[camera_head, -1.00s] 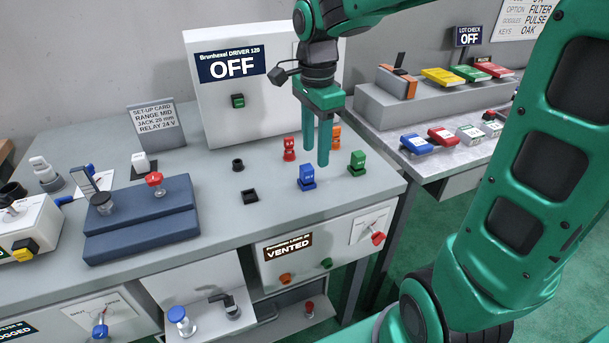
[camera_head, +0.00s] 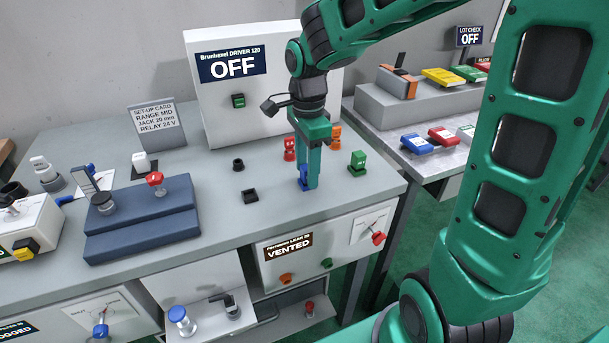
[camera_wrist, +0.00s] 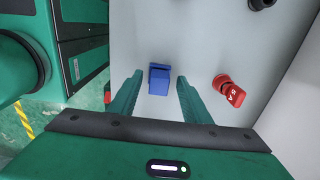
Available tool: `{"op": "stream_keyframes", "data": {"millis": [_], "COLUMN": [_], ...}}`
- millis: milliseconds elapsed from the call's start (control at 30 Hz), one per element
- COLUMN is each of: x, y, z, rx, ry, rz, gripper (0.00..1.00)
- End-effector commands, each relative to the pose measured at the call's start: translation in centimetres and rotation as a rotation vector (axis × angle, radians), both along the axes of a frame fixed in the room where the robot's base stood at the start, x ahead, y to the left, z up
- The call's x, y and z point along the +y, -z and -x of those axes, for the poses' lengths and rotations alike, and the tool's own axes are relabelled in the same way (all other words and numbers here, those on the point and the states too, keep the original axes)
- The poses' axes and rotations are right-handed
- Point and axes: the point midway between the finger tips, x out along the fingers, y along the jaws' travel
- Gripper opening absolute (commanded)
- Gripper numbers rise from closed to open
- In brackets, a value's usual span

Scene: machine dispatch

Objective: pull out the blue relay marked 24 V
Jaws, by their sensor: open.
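The blue relay (camera_head: 302,182) stands on the grey bench top, mostly hidden behind my fingers in the head view. In the wrist view the blue relay (camera_wrist: 159,79) lies between and just beyond my two fingers, with a gap on each side. Its marking cannot be read now. My gripper (camera_head: 308,186) points down at the relay. In the wrist view my gripper (camera_wrist: 159,82) is open and empty.
A red relay (camera_head: 289,150) stands behind, an orange one (camera_head: 333,136) behind right, and a green one (camera_head: 357,163) to the right. The driver box (camera_head: 232,100) reads OFF. A set-up card (camera_head: 156,118) says RELAY 24 V.

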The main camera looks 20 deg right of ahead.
Motion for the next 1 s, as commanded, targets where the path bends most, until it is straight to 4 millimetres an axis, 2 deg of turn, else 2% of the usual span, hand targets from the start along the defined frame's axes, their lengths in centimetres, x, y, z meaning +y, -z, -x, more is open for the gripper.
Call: {"op": "stream_keyframes", "data": {"millis": [233,400,433,1000], "x": [0.0,0.0,0.0,0.0], "y": [0.0,0.0,0.0,-1.3], "z": [0.0,0.0,0.0,0.0], "rx": [0.000,0.001,0.001,0.001], "ry": [0.000,0.000,0.000,0.000], "rz": [0.000,0.000,0.000,0.000], "gripper": [0.44,0.03,0.00,0.00]}}
